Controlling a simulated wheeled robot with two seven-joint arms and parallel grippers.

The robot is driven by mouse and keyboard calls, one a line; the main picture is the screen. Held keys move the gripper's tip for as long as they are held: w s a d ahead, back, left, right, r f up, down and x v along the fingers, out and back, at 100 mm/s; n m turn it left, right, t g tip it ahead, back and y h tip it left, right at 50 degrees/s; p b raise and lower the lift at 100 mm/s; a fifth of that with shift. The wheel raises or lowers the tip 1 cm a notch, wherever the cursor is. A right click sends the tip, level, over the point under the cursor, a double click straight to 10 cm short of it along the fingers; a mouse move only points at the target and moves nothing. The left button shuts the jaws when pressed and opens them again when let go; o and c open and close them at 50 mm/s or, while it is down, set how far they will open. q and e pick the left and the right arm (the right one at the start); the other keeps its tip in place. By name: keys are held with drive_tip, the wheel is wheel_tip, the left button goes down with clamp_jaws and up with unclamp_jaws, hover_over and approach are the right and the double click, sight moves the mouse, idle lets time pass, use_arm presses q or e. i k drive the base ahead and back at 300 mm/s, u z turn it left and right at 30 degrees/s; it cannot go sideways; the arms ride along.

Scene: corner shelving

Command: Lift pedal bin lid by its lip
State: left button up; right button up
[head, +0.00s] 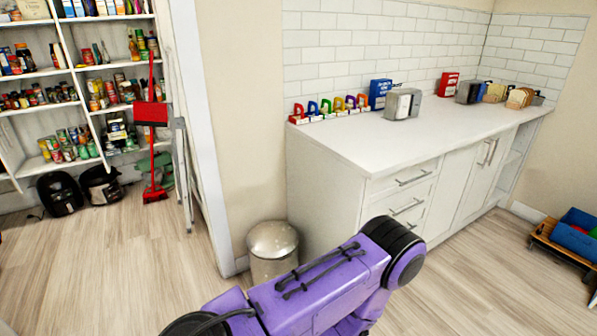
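A round metal pedal bin (272,266) stands on the floor against the wall, just left of the white counter. Its domed silvery lid (271,238) looks closed. Its lower front is hidden behind a purple arm link of mine, which crosses the bottom middle of the head view. The lip and the pedal cannot be made out. Neither of my grippers shows in this view.
The white counter (420,140) with drawers stands right of the bin, with toasters and coloured items on top. A doorway at left opens on pantry shelves (85,78) and a red dustpan (150,114). Floor left of the bin is clear. A blue crate (577,236) is at far right.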

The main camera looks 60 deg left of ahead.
sight(271, 239)
drive_tip(key=u, duration=0.6)
drive_tip(key=i, duration=0.85)
drive_tip(key=u, duration=0.75)
